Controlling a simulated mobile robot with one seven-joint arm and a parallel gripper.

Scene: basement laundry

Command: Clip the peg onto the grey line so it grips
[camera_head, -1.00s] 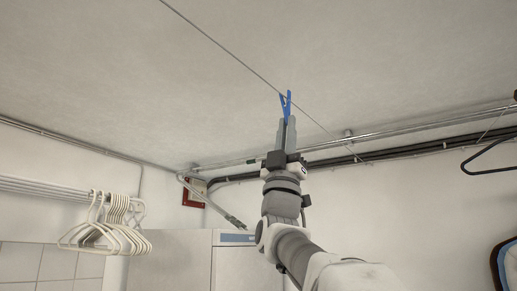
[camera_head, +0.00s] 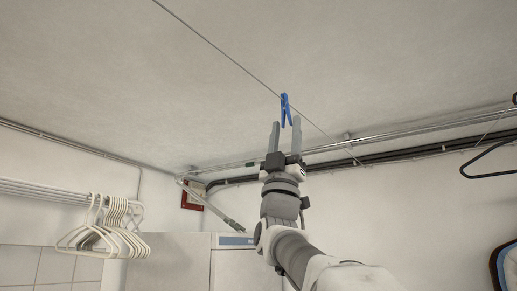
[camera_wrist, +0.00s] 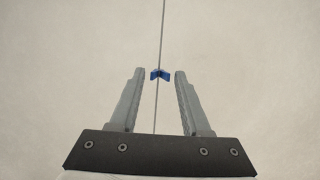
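A blue peg (camera_head: 286,109) hangs on the thin grey line (camera_head: 225,52) under the ceiling, with its handle ends pointing down. My gripper (camera_head: 286,124) is below the peg with its two fingers spread apart, and nothing is held between them. In the wrist view the blue peg (camera_wrist: 160,75) sits on the grey line (camera_wrist: 162,30), between and just beyond the open fingertips (camera_wrist: 159,73). There is a gap on each side of it. The peg's jaws are too small to see in detail, but it stays up at the line without my fingers touching it.
White hangers (camera_head: 108,229) hang from a rail at the left. Metal pipes (camera_head: 400,132) run along the wall behind my gripper. A dark hanger (camera_head: 490,160) is at the right edge. A pale cabinet (camera_head: 170,262) stands below. The space around the line is clear.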

